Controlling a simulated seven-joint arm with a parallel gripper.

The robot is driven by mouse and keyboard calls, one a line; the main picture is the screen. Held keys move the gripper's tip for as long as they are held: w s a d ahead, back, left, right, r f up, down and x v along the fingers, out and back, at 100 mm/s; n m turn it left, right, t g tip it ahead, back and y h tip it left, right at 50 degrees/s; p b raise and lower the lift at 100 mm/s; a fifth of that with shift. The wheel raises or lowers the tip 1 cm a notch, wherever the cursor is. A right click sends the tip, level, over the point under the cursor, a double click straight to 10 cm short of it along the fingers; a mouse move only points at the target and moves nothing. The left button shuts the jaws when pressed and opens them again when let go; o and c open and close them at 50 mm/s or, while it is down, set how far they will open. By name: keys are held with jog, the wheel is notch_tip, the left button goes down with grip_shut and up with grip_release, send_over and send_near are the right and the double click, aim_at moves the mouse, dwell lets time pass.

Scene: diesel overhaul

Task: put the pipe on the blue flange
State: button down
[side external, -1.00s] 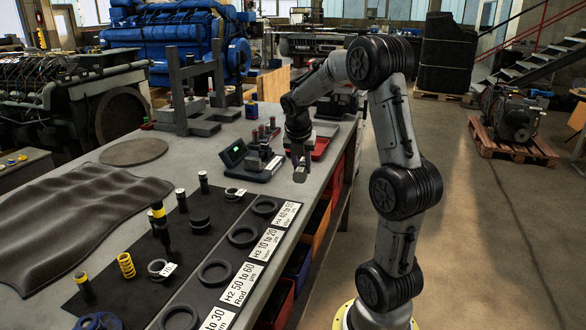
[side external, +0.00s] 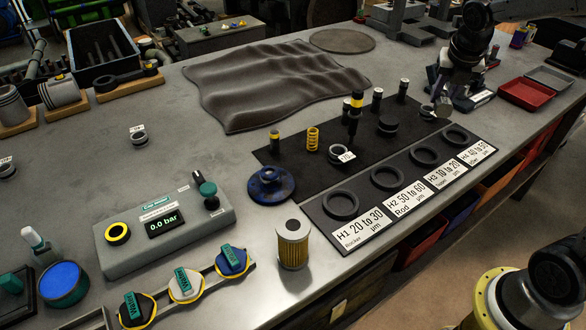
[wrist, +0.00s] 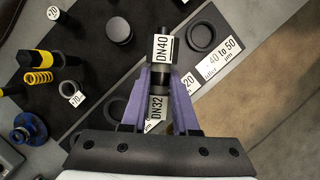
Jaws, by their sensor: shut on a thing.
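My gripper (wrist: 162,84) has its purple fingers closed on the pipe (wrist: 161,72), a dark short piece with white DN40 and DN32 labels. In the side view my gripper (side external: 444,102) is small, over the far right part of the bench near the black mat; the pipe is hard to make out there. The blue flange (side external: 271,184) lies flat on the bench at the near left corner of the black mat, well to the left of my gripper and nearer the side camera. It also shows at the left of the wrist view (wrist: 28,128).
The mat (side external: 290,158) holds upright rods, a yellow spring (side external: 313,139) and rings. A strip with ring seats and H1 to H4 labels (side external: 408,199) runs along the front edge. A yellow filter (side external: 292,245) and a pressure box (side external: 160,240) stand near the flange.

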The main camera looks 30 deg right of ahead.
jog(key=a+r+n+t+y, duration=0.2)
jog(key=a+n, duration=0.7)
jog(key=a, duration=2.3)
jog(key=y, duration=0.1)
send_near(268, 168)
jog(key=shift+w+d+f+g, duration=0.15)
jog(key=shift+w+f, duration=0.05)
jog(key=shift+w, duration=0.3)
jog(key=shift+w+d+f+g, duration=0.15)
jog(key=shift+w+f, duration=0.1)
jog(key=shift+w, duration=0.3)
jog(key=shift+w+a+f, duration=0.15)
jog(key=shift+w+f, duration=0.1)
jog(key=shift+f, duration=0.15)
jog(key=shift+w+f, duration=0.15)
jog(key=shift+f, duration=1.5)
jog(key=shift+f, duration=0.1)
jog(key=c, duration=0.7)
grip_release()
jog(key=shift+f, duration=0.1)
